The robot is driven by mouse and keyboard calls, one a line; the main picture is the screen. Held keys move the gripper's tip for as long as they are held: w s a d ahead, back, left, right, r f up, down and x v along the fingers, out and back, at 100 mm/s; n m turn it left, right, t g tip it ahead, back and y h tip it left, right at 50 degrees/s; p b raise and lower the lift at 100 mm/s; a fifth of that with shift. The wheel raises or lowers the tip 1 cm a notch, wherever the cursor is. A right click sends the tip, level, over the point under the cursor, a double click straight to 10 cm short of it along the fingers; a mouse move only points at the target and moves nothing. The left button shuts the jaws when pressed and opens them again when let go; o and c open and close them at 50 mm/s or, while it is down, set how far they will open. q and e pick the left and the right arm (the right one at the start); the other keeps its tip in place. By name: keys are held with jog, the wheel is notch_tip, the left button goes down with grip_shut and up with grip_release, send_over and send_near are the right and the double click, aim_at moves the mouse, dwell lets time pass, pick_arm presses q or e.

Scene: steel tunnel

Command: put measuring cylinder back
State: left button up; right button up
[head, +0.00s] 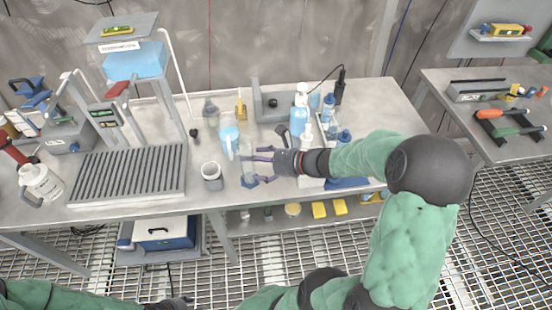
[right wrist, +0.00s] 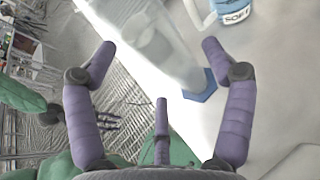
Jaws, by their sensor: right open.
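The measuring cylinder (head: 247,166) is clear, with a blue foot, and stands upright near the front edge of the steel bench. In the right wrist view the cylinder (right wrist: 160,45) lies between and beyond the fingertips, its blue six-sided foot (right wrist: 201,86) near the right finger. My right gripper (head: 254,165) reaches in from the right with its purple fingers spread beside the cylinder; they are not closed on it. My left gripper (right wrist: 105,122) shows small and blurred in the right wrist view, low and away from the bench.
A jug with blue liquid (head: 229,137) stands just behind the cylinder and a grey cup (head: 212,176) to its left. Bottles (head: 300,115) crowd the bench behind my right forearm. A ribbed drain board (head: 128,173) fills the left. The bench's front edge is close.

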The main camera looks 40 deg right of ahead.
jog(key=p+v, duration=0.2)
jog(key=v, duration=0.6)
jog(key=shift+s, duration=0.15)
